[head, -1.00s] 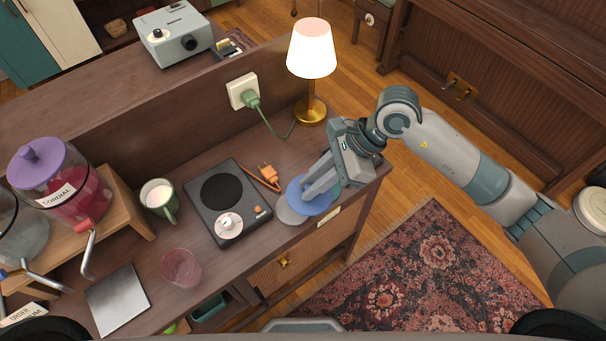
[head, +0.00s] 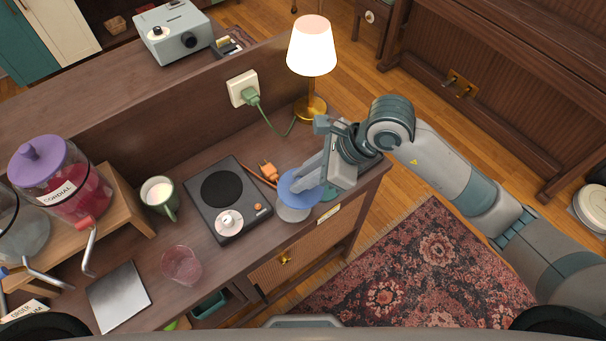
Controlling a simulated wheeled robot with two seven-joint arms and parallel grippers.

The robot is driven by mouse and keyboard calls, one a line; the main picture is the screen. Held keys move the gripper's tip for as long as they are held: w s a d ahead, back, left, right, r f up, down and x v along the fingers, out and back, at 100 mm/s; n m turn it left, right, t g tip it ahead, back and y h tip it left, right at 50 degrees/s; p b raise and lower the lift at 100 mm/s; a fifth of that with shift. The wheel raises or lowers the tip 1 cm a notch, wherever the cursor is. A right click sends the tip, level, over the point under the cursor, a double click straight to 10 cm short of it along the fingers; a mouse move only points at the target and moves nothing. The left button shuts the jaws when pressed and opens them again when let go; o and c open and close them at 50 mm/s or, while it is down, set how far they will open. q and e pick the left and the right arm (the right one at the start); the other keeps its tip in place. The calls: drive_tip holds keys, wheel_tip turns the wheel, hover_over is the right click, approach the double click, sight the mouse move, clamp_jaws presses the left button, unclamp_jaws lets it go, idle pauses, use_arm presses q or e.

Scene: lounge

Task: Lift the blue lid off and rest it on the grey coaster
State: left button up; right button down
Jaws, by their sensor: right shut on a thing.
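The blue lid (head: 299,186) is a round disc near the right end of the wooden counter. My right gripper (head: 306,184) is shut on it from the right and hides part of its top. My left gripper is not in view.
A lamp (head: 311,70) stands behind. A green mug (head: 160,197), glass (head: 181,266) and cordial dispenser (head: 62,190) are further left.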

sight(303, 193)
drive_tip(key=shift+f+b, duration=1.55)
drive_tip(key=shift+f, duration=1.55)
drive_tip(key=shift+f+b, duration=0.5)
drive_tip(key=c, duration=1.6)
unclamp_jaws()
drive_tip(key=shift+r, duration=0.15)
